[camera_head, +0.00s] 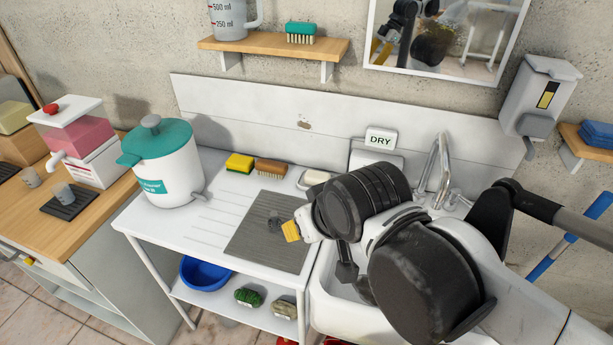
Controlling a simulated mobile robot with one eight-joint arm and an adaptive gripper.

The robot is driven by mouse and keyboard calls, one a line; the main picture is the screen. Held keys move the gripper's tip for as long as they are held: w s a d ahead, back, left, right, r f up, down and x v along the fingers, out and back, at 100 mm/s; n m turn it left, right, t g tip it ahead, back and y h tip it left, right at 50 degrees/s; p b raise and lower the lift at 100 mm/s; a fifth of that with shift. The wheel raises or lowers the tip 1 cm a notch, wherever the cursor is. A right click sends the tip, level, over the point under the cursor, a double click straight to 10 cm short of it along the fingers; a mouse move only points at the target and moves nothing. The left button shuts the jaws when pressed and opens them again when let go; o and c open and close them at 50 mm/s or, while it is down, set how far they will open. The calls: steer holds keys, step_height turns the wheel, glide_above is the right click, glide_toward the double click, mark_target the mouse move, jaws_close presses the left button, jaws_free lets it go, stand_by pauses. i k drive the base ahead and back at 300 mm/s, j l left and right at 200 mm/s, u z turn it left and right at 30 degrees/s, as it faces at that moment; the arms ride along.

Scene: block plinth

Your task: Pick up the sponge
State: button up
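The yellow sponge with a green lower layer (239,163) lies at the back of the white draining board, beside a wooden brush. My gripper (292,231) is seen from behind at the end of my dark arm, above the right edge of the grey mat. It is apart from the sponge, to its right and nearer the front. A yellow fingertip shows, but my own wrist hides most of the fingers, so their opening is not clear. I see nothing held.
The wooden brush (271,168) touches or nearly touches the sponge's right side. A white and teal container (165,168) stands to the left. The grey mat (262,243) lies in front. A tap (441,165) and sink are at the right, partly behind my arm.

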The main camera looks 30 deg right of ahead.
mark_target(239, 163)
steer(key=i+j+z, duration=0.15)
steer(key=j+z, duration=0.25)
steer(key=i+j+z, duration=0.15)
steer(key=j+z, duration=0.7)
steer(key=j, duration=0.15)
steer(key=j+z, duration=0.45)
steer(key=k+j+z, duration=0.15)
steer(key=j+z, duration=0.25)
steer(key=k+j+z, duration=0.2)
steer(key=j+z, duration=0.25)
steer(key=i+j, duration=0.35)
steer(key=j, duration=0.1)
